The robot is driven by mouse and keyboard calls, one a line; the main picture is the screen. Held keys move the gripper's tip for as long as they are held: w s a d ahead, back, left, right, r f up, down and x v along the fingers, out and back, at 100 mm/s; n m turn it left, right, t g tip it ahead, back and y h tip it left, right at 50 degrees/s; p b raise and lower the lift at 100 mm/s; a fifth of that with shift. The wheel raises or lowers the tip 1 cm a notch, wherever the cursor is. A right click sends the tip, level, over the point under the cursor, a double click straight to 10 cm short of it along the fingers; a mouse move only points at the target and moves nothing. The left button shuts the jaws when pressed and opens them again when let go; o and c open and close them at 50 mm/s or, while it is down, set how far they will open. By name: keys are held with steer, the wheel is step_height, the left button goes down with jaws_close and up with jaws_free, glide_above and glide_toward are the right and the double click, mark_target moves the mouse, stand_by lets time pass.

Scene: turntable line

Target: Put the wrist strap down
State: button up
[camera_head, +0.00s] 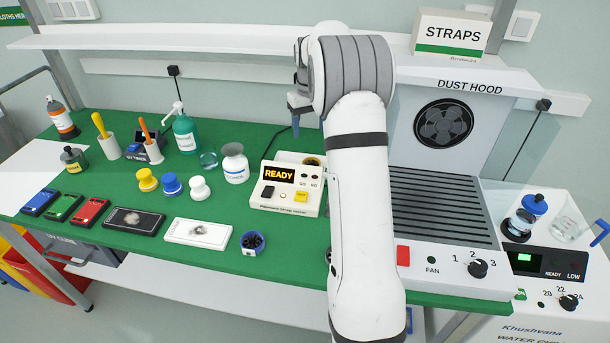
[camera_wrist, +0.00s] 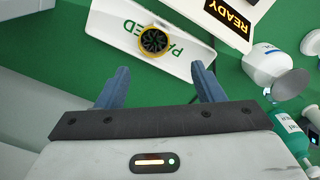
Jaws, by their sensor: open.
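A round yellow-rimmed coil with a dark centre, seemingly the wrist strap (camera_wrist: 154,40), lies on a white plate (camera_wrist: 118,28) with partly covered green lettering in the wrist view. In the head view its yellow rim (camera_head: 312,161) shows at the back of the tester, beside my arm. My gripper (camera_wrist: 160,82) is open and empty, its two blue fingers apart, with the coil beyond their tips. A similar blue-rimmed coil (camera_head: 252,243) lies on the green mat in front of the tester.
The strap tester (camera_head: 288,190) reads READY. The dust hood (camera_head: 445,180) stands right of my arm, and a shelf (camera_head: 200,38) runs above.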

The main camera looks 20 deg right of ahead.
steer(key=s+a+r+t, duration=0.1)
steer(key=s+a+r, duration=0.55)
steer(key=s, duration=0.25)
steer(key=s+a+f+t, duration=0.1)
steer(key=s+a, duration=0.4)
steer(key=s, duration=0.7)
steer(key=s+a+f, duration=0.1)
steer(key=s+a, duration=0.5)
steer(key=s, duration=0.7)
steer(key=shift+s+f+t, duration=0.25)
steer(key=shift+s+t, duration=0.05)
steer(key=shift+t, duration=0.1)
